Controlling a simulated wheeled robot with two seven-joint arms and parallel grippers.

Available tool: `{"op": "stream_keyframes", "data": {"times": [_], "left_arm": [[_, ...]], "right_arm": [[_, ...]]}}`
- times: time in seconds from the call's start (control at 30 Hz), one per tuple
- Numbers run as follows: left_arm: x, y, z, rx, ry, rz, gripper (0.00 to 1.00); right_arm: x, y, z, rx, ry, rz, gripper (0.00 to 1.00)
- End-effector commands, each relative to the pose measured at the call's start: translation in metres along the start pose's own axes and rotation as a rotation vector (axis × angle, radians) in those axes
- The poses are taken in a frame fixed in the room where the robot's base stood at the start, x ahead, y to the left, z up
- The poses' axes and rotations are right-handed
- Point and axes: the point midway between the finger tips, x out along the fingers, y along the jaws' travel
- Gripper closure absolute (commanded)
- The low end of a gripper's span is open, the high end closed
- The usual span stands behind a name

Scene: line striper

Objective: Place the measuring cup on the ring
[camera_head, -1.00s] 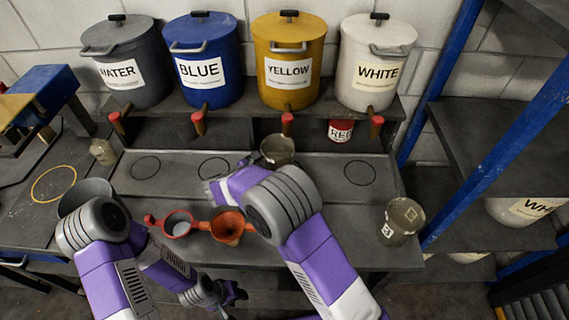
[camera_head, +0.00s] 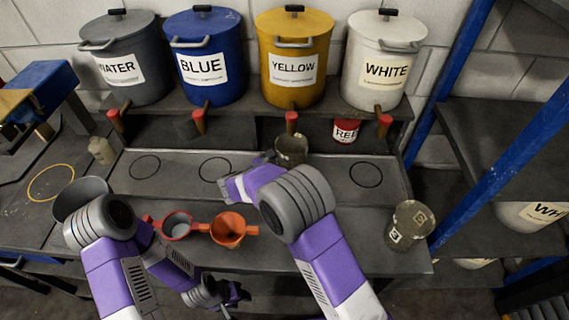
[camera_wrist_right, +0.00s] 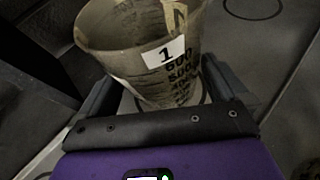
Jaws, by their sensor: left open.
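The measuring cup (camera_head: 291,150), a grimy translucent cup, is under the yellow container's tap in the head view. In the right wrist view the cup (camera_wrist_right: 150,50) has a white label "1" and sits between the fingers of my right gripper (camera_wrist_right: 160,95), which is shut on it. My right arm partly hides the cup's surroundings in the head view. Black rings mark the tray: left ring (camera_head: 145,167), middle ring (camera_head: 214,169), right ring (camera_head: 366,174). A yellow ring (camera_head: 51,183) marks the left table. My left gripper (camera_head: 238,294) is open, low in front of the bench.
Another grimy cup (camera_head: 410,225) stands at the bench's right. A red-rimmed holder (camera_head: 177,225) and orange funnel (camera_head: 228,229) are at the front edge. A grey bucket (camera_head: 80,196) and small bottle (camera_head: 102,150) stand left. Taps overhang the tray; a blue post (camera_head: 480,190) rises right.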

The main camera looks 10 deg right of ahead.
Motion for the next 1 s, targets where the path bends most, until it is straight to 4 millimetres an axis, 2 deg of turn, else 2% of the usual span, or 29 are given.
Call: {"op": "stream_keyframes", "data": {"times": [0.17,0.27,0.5,0.7,0.83,1.0], "left_arm": [[-0.002,0.001,0.0,0.0,0.0,0.0,0.57],[-0.004,0.002,0.0,0.0,0.0,0.0,0.57],[-0.01,0.004,0.001,0.0,0.0,0.0,0.57],[-0.012,0.005,0.001,0.0,0.0,0.0,0.57],[-0.013,0.005,0.001,0.0,0.0,0.0,0.57],[-0.013,0.005,0.001,0.0,0.0,0.0,0.57]], "right_arm": [[-0.008,0.001,0.003,0.0,-0.001,0.002,0.0],[-0.025,0.001,0.003,0.0,0.001,0.004,0.0],[-0.077,0.001,0.003,0.0,-0.001,0.004,0.0],[-0.109,0.001,0.003,0.001,0.0,0.002,0.0],[-0.119,0.0,0.003,0.0,0.0,0.001,0.0],[-0.122,0.0,0.002,0.0,0.0,0.0,0.0]]}}
